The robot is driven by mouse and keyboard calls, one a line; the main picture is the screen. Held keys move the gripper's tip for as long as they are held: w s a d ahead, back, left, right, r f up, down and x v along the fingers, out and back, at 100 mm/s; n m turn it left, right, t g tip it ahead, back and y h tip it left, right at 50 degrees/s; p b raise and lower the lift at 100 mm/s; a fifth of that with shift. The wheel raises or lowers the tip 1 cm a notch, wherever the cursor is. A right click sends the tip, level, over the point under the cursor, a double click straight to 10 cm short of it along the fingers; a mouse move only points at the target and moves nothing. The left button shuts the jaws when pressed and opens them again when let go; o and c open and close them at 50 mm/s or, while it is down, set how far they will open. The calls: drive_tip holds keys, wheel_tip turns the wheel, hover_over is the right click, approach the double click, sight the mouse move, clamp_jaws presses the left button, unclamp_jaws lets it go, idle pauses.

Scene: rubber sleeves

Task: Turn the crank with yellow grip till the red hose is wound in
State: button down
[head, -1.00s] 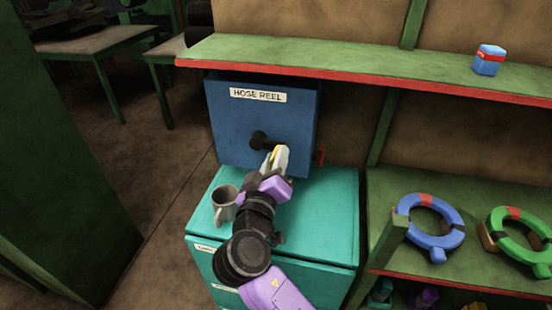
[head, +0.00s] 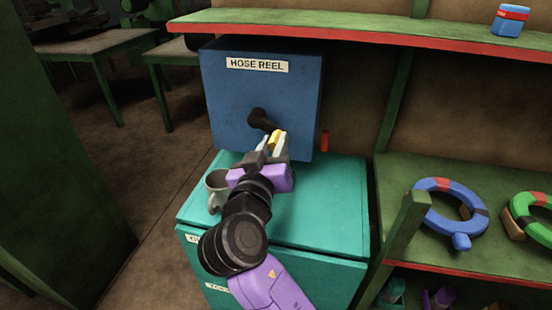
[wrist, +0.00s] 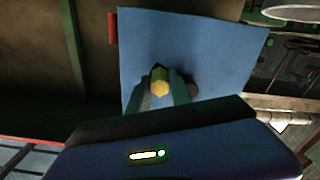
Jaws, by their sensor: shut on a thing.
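The blue hose reel box (head: 235,105) stands on a teal cabinet and has a "HOSE REEL" label. A dark crank arm (head: 262,120) comes out of its front face and points down and to the right. My gripper (head: 277,143) is shut on the yellow grip (head: 276,135) at the crank's end. In the wrist view the yellow grip (wrist: 159,86) sits between the two fingers, in front of the blue box (wrist: 200,50). A short red piece, perhaps the red hose's end (head: 324,141), shows at the box's right side, and also in the wrist view (wrist: 113,28).
A green shelf (head: 300,28) runs above the box. Blue (head: 428,222) and green (head: 518,212) rings lie on the right shelf.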

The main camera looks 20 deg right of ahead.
drive_tip(key=a+f+m+b, duration=0.1)
drive_tip(key=m+b, duration=0.2)
drive_tip(key=b, duration=0.2)
drive_tip(key=w+a+f+m+b, duration=0.1)
drive_tip(key=m+b, duration=0.2)
drive_tip(key=b, duration=0.2)
drive_tip(key=w+a+f+m+b, duration=0.1)
drive_tip(key=m+b, duration=0.3)
drive_tip(key=b, duration=0.2)
drive_tip(key=shift+w+a+f, duration=0.1)
drive_tip(key=shift+f, duration=0.15)
drive_tip(key=shift+r, duration=0.1)
drive_tip(key=c, duration=1.2)
unclamp_jaws()
drive_tip(key=shift+o, duration=0.2)
drive_tip(key=v, duration=0.7)
drive_tip(key=shift+s+a, duration=0.25)
drive_tip(key=shift+s, duration=0.05)
